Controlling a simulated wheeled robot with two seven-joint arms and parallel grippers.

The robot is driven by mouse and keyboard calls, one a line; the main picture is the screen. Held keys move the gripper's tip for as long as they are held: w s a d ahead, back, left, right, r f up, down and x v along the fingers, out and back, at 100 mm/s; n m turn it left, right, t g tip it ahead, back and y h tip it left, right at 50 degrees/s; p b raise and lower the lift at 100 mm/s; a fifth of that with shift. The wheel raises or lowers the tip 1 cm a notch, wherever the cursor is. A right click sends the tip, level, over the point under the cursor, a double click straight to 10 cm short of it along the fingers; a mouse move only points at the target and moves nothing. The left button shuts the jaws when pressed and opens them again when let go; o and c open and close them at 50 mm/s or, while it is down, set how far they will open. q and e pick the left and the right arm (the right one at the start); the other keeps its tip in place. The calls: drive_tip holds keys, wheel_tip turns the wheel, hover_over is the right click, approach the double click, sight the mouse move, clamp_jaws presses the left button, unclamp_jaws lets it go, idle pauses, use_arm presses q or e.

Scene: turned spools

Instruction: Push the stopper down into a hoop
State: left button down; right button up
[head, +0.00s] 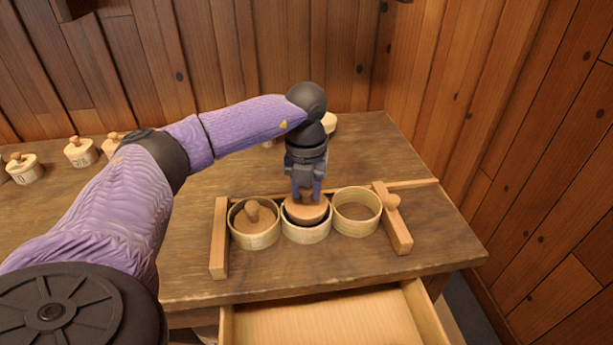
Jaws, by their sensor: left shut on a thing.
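Three pale wooden hoops stand in a row on the table: a left hoop (254,239), a middle hoop (306,235) and a right hoop (356,226). The left hoop has a stopper (254,218) with a knob sitting down inside it. My left gripper (306,194) points down over the middle hoop, shut on a stopper (305,213). That stopper is at the middle hoop's mouth, with a dark gap along its near edge; I cannot tell how deep it sits. The right hoop looks empty. My right gripper is not in view.
Wooden bars flank the hoops at left (219,240) and right (396,229), the right one with a round knob. Several knobbed pieces, one of them a labelled block (81,151), stand at the back left. An open drawer (330,320) juts out in front.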

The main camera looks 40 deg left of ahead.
use_arm(q)
drive_tip(key=shift+f, duration=0.15)
drive_tip(key=shift+a+f+b, duration=0.2)
drive_tip(key=shift+f+b, duration=0.25)
drive_tip(key=shift+f, duration=0.45)
drive_tip(key=shift+f, duration=0.1)
drive_tip(key=shift+d+f, duration=0.15)
drive_tip(key=shift+d, duration=0.1)
unclamp_jaws()
idle(0.5)
idle(0.4)
